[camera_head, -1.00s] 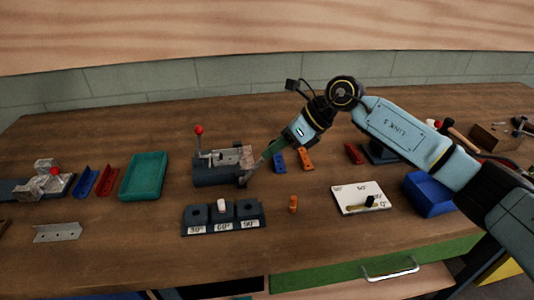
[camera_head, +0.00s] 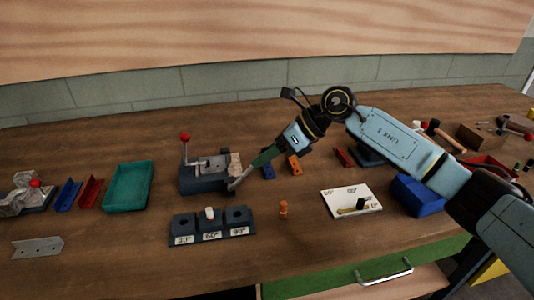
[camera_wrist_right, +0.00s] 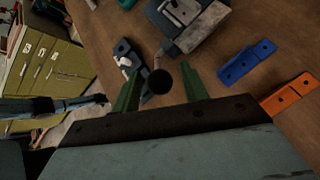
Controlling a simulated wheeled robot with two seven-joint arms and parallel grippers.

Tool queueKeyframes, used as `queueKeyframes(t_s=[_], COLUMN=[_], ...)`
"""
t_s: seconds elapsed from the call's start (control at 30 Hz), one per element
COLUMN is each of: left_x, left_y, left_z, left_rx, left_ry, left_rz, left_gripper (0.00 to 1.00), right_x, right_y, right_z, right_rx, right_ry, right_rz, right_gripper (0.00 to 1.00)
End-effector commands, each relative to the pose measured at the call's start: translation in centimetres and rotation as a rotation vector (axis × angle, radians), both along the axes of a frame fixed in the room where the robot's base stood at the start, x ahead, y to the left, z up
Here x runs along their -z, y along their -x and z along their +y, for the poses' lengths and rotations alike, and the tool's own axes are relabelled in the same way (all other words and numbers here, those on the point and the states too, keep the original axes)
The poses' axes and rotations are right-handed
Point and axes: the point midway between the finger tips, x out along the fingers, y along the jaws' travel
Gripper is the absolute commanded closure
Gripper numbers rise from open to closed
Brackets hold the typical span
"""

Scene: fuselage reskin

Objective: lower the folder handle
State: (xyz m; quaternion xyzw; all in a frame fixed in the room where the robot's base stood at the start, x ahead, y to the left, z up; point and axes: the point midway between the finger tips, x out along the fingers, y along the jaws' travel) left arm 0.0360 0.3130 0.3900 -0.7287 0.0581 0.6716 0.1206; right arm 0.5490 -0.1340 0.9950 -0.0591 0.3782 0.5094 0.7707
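The folder (camera_head: 205,180) is a dark block machine with a pale top, left of centre on the bench. A short lever with a red ball (camera_head: 185,138) stands upright at its left. In the right wrist view the handle ends in a black knob (camera_wrist_right: 159,82). The knob shows between the two green fingers of my right gripper (camera_wrist_right: 158,74), with gaps on both sides; the fingers are open. The folder (camera_wrist_right: 188,22) lies beyond them. My left gripper is out of view.
A dark angle block (camera_head: 211,224) sits in front of the folder. A teal tray (camera_head: 128,187) stands left. A small orange peg (camera_head: 283,209), a white angle plate (camera_head: 351,201) and a blue bin (camera_head: 416,195) are to the right. Blue and orange (camera_head: 294,165) strips lie beside my gripper.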

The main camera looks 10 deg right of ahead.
Motion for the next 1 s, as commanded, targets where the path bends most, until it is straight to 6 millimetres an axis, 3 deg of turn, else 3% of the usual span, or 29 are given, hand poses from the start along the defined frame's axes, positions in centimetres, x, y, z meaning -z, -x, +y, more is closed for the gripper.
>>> queueKeyframes(t_s=[0.37, 0.8, 1.0], left_x=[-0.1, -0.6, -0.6], left_y=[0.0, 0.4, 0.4], left_z=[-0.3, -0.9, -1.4], left_rx=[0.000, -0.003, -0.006], left_ry=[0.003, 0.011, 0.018], left_rz=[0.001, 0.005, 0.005], left_gripper=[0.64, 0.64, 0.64], right_x=[-1.1, -7.1, -8.5], right_y=[0.2, 2.1, 2.5], right_z=[-1.3, -8.1, -9.7], right_rx=[0.004, 0.002, 0.001], right_ry=[0.000, 0.001, 0.000], right_rz=[-0.005, -0.003, -0.002], right_gripper=[0.56, 0.56, 0.56])
